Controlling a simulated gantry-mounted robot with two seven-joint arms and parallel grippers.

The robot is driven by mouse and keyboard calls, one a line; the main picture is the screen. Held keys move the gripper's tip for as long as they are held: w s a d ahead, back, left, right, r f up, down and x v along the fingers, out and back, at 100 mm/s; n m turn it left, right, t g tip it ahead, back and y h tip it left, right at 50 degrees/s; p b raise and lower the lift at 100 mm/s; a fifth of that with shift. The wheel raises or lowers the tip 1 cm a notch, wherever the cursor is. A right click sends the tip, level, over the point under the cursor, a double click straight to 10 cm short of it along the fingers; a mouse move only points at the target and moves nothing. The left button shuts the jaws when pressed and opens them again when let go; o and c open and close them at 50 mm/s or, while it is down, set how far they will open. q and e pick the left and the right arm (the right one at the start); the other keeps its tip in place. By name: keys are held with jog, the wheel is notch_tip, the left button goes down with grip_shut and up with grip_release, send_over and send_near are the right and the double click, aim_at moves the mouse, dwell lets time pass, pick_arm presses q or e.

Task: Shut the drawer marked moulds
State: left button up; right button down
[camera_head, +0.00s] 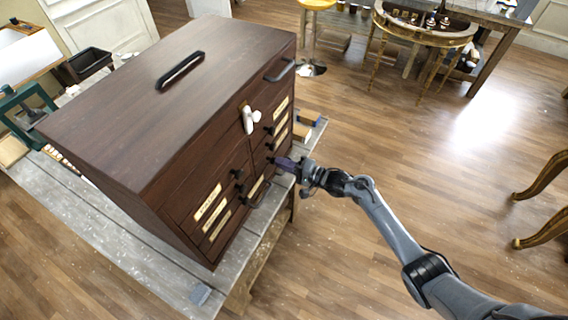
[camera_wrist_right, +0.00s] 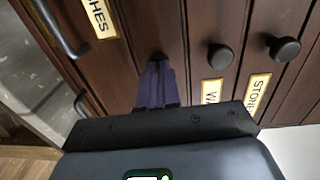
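A dark wooden chest of drawers (camera_head: 140,110) stands on a grey bench, with several small drawers, black knobs and cream labels on its front. I cannot read a label saying moulds in either view. My right gripper (camera_head: 283,163) is at the lower right part of the drawer fronts. In the right wrist view its purple fingers (camera_wrist_right: 158,84) are together, tips at the dark front beside a small dark knob. The labels there end in "CHES" (camera_wrist_right: 99,18), begin with "W" (camera_wrist_right: 211,91) and read "STONE" (camera_wrist_right: 257,92). My left gripper is not in view.
The grey bench (camera_head: 190,284) extends around the chest. A bar handle (camera_head: 181,70) is on its top, and a white item (camera_head: 250,118) hangs at its front. A gilt table (camera_head: 425,28) stands behind at right.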

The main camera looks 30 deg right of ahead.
jog(key=f+p+v, duration=0.1)
jog(key=p+v, duration=0.1)
jog(key=v, duration=1.2)
jog(key=s+a+r+n+g+h+p, duration=0.1)
jog(key=s+a+h+p, duration=0.1)
jog(key=s+a+p, duration=0.35)
jog(key=s+a+r+n+g+h+p, duration=0.1)
jog(key=s+a+r+n+g+p, duration=0.1)
jog(key=s+a, duration=0.7)
jog(key=s+d+r+n+g+h, duration=0.1)
jog(key=s+r+n+g+h, duration=0.5)
jog(key=s+n, duration=0.3)
jog(key=shift+s+r+n+g+p, duration=0.3)
jog(key=shift+s+r+g+p, duration=0.15)
jog(key=shift+s+g, duration=0.4)
